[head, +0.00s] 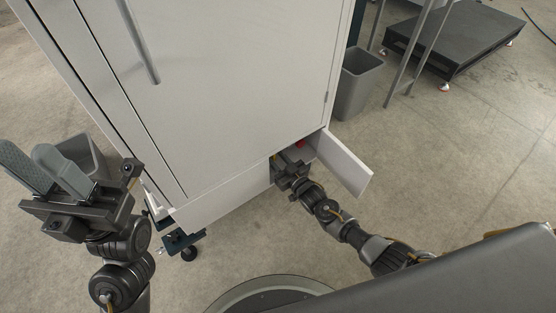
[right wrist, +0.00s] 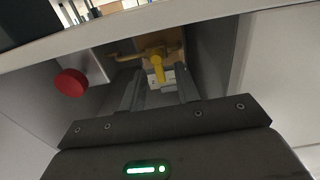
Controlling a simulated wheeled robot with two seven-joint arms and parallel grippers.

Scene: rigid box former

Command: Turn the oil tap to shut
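A yellow tap (right wrist: 157,66) with a pipe running left from it sits inside the low compartment of the cabinet. In the right wrist view it shows between the tips of my right gripper (right wrist: 158,88), whose fingers are apart with a gap around the tap's lower part. I cannot tell whether they touch it. In the head view my right gripper (head: 286,168) reaches into the compartment opening and hides most of the inside. My left gripper (head: 32,160) is raised at the far left, open and empty.
The tall grey cabinet (head: 230,80) fills the centre, its small low door (head: 345,165) swung open to the right. The compartment's upper edge (right wrist: 130,38) lies close above my right gripper. A grey bin (head: 357,85) and a black platform (head: 455,40) stand behind. Floor at right is clear.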

